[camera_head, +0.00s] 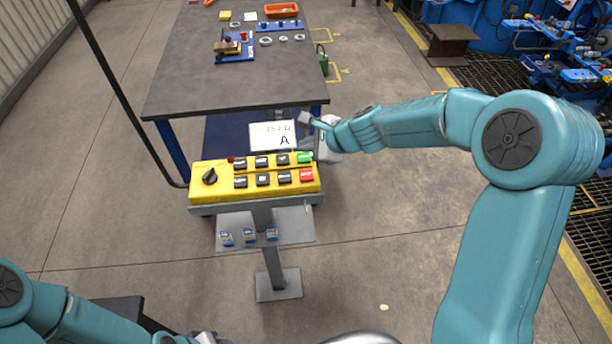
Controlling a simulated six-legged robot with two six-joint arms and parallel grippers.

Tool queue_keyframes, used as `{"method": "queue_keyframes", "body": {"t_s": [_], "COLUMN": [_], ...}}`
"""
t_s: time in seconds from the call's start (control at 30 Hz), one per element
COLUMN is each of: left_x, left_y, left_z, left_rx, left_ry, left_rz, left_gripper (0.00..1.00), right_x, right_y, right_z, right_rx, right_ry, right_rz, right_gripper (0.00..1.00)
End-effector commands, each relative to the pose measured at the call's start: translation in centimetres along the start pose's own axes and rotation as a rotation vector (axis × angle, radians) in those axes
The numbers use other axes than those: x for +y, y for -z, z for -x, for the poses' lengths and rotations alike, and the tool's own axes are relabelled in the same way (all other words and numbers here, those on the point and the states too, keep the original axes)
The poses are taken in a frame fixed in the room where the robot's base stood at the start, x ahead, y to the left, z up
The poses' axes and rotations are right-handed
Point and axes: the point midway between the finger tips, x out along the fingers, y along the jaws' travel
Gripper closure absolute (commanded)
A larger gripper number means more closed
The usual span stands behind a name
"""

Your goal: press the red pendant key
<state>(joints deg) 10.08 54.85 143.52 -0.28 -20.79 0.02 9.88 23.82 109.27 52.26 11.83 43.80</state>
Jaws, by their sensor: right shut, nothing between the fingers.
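The yellow pendant box (217,190) sits on a grey stand in the middle of the head view. The red key (307,175) is at the right end of its lower row. The green key (305,157) is just above it, at the right end of the upper row. Several black keys and a black rotary knob (209,176) fill the rest. My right gripper (308,121) is shut and empty, above and behind the box's right end, apart from the red key. My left gripper (205,338) is only partly in view at the bottom edge, and its fingers cannot be made out.
A white card marked A (268,136) stands behind the box. A dark workbench (190,80) with small parts and an orange tray (281,9) is beyond. A black cable (115,85) runs down to the box's left. A grey shelf (298,232) holds several small blue items.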

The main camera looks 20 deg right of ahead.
Motion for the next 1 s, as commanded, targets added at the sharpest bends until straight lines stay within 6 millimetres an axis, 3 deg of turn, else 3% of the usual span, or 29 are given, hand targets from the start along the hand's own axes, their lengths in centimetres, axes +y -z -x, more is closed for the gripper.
{"method": "queue_keyframes", "body": {"t_s": [0.03,0.43,1.0], "left_x": [-0.4,-2.3,-2.4], "left_y": [0.0,0.1,0.1], "left_z": [-1.1,-6.3,-6.7], "left_rx": [0.0,0.0,0.0], "left_ry": [0.0,0.0,0.0], "left_rz": [0.0,0.0,0.0], "left_gripper": [0.61,0.61,0.61], "right_x": [0.7,3.5,3.7], "right_y": [0.6,3.5,3.7], "right_z": [-0.9,-4.8,-5.1], "right_rx": [0.0,0.0,0.0], "right_ry": [0.0,0.0,0.0], "right_rz": [-0.001,0.0,0.0], "right_gripper": [1.0,1.0,1.0]}}
